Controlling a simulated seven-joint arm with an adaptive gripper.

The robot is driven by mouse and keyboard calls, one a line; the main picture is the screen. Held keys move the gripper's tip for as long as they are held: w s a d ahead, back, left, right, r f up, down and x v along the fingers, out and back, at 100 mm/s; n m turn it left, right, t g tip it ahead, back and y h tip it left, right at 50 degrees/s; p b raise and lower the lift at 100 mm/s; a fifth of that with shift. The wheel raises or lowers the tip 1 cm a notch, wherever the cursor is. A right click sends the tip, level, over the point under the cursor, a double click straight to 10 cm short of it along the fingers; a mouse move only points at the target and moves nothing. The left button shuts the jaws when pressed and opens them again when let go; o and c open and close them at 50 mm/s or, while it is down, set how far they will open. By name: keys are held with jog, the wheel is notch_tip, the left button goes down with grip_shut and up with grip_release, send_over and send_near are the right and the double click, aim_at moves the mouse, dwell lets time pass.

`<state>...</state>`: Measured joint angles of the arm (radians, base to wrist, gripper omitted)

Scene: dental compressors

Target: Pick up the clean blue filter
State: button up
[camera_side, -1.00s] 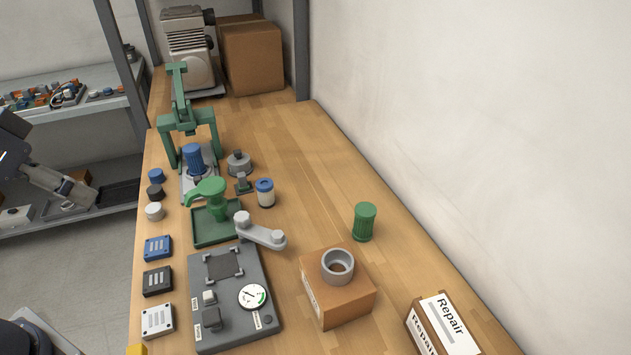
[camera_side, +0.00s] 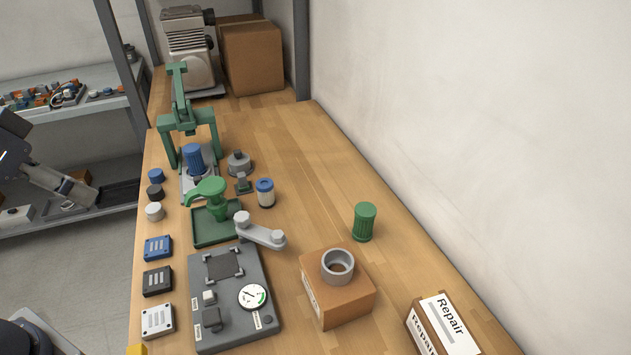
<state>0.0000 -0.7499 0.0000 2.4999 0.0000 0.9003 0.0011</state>
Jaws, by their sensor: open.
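A small white cylinder with a blue top (camera_side: 265,193), which looks like a clean blue filter, stands upright on the wooden bench, right of the green fixture. A ribbed blue cylinder (camera_side: 193,157) stands on a grey base under the green press frame (camera_side: 178,115). My gripper (camera_side: 82,193) is at the left edge of the view, beyond the bench's left side. It is open and well apart from both blue pieces. Its fingertips are small and hard to make out against the dark shelf.
A green stand (camera_side: 213,227) and a grey lever (camera_side: 261,234) stand close to the white cylinder. A grey gauge panel (camera_side: 232,322), a ribbed green cylinder (camera_side: 364,222), a cardboard box (camera_side: 345,303) and a Repair box (camera_side: 440,325) are nearer.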

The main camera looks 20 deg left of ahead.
jog(key=w+r, duration=1)
jog(key=r, duration=0.1)
jog(key=m+g, duration=0.2)
jog(key=g, duration=0.2)
send_over(266, 193)
jog(key=w+a, duration=0.1)
jog(key=a, duration=0.2)
notch_tip(266, 193, down, 14)
jog(key=shift+m+g, duration=0.3)
jog(key=shift+g, duration=0.5)
jog(key=f, duration=0.6)
jog(key=d+f, duration=0.1)
jog(key=f, duration=1.1)
jog(key=shift+w+d+f, duration=0.25)
jog(key=shift+w+f, duration=0.05)
jog(key=shift+w, duration=0.1)
notch_tip(266, 193, down, 6)
jog(key=shift+d+r, duration=0.1)
